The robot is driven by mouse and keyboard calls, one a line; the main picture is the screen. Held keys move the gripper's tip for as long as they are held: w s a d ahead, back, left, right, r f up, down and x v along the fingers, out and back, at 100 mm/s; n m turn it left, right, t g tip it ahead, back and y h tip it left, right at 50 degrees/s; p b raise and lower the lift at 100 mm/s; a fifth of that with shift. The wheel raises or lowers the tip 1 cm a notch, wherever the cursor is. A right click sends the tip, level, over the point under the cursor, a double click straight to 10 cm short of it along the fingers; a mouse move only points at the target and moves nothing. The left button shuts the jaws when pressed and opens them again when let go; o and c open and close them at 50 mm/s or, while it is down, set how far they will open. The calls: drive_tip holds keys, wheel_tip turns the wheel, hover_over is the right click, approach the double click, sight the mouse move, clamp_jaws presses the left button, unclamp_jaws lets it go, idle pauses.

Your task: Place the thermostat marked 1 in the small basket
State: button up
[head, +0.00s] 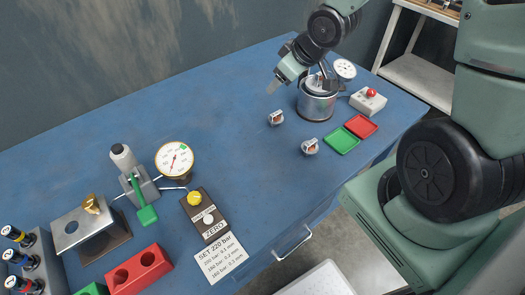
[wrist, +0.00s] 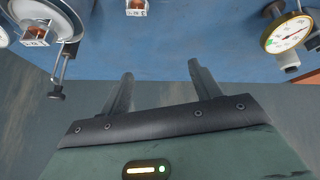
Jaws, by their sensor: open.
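Two small copper-and-white thermostats lie on the blue bench in the head view, one farther back (head: 276,118) and one nearer (head: 310,146). In the wrist view one thermostat (wrist: 136,8) is cut by the top edge. Another copper-coloured part with a white label (wrist: 35,30) shows inside the metal pot (head: 317,103). The label numbers are too small to read surely. No small basket can be made out clearly; the pot's inside is mostly hidden in the head view. My gripper (wrist: 162,83) is open and empty, also seen above the bench left of the pot (head: 275,87).
A small gauge (head: 344,68) and a box with a red button (head: 368,101) stand by the pot. Green (head: 341,140) and red (head: 361,126) trays lie in front. A large gauge (head: 176,160) stands left. The bench middle is clear.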

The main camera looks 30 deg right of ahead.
drive_tip(key=s+a+r+n+g, duration=0.1)
drive_tip(key=s+a+r+g, duration=0.2)
drive_tip(key=s+a, duration=0.6)
drive_tip(key=s+a+r+n+g, duration=0.2)
drive_tip(key=s+a+r+g, duration=0.1)
drive_tip(key=s+a, duration=0.7)
drive_tip(key=s, duration=0.4)
drive_tip(key=shift+a+r+h, duration=0.15)
drive_tip(key=shift+r+h, duration=0.2)
drive_tip(key=shift+h, duration=0.05)
